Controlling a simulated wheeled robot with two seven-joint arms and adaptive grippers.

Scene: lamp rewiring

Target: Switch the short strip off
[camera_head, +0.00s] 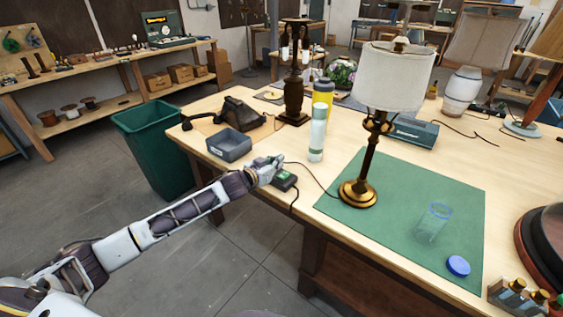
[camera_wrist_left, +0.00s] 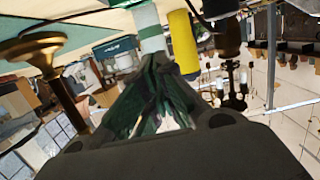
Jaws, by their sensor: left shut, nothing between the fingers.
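The short strip (camera_head: 284,181) is a small dark block with a cord, near the table's front edge, left of the green mat. My left gripper (camera_head: 274,165) is at the strip, its fingertips over the strip's far left part and hiding some of it. The gripper is shut and holds nothing. In the left wrist view the closed fingers (camera_wrist_left: 158,68) fill the middle, and I cannot make out the strip or its switch there. Whether the fingertips touch the strip, and how the switch is set, I cannot tell. My right gripper is not in view.
A green-and-white bottle (camera_head: 317,134) stands just behind the strip, with a yellow bottle (camera_head: 323,95) beyond. A brass lamp (camera_head: 359,194) stands right on the green mat (camera_head: 400,222). A cord (camera_head: 312,174) runs toward the lamp.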

